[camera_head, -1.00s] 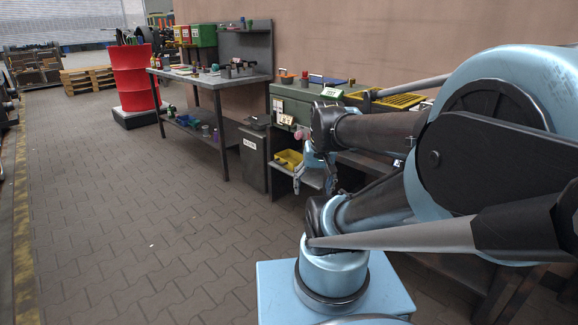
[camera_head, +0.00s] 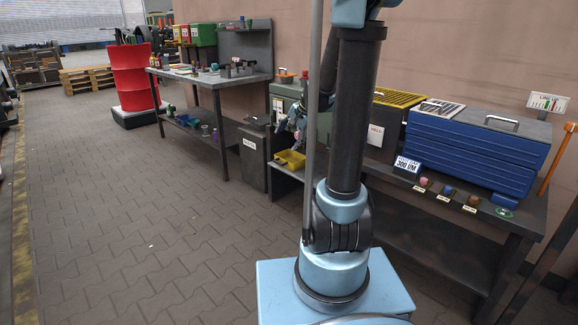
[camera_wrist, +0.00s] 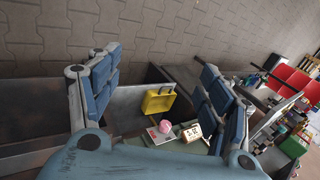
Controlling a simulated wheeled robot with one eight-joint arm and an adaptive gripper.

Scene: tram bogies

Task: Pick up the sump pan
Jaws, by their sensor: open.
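A small yellow pan (camera_head: 290,159), which I take to be the sump pan, sits on the low shelf to the right of the grey bin. In the wrist view the yellow pan (camera_wrist: 158,99) shows between my two fingers, farther away, with nothing touching it. My gripper (camera_wrist: 160,60) is open and empty, its blue-padded fingers spread wide. In the head view my gripper (camera_head: 297,116) is partly hidden behind my arm, above the yellow pan and in front of the green box.
A pink object (camera_wrist: 165,127) and a white sign (camera_wrist: 191,132) show close by in the wrist view. A blue drawer chest (camera_head: 475,145) fills the right bench. A grey bin (camera_head: 252,160) stands left. Floor at left is clear.

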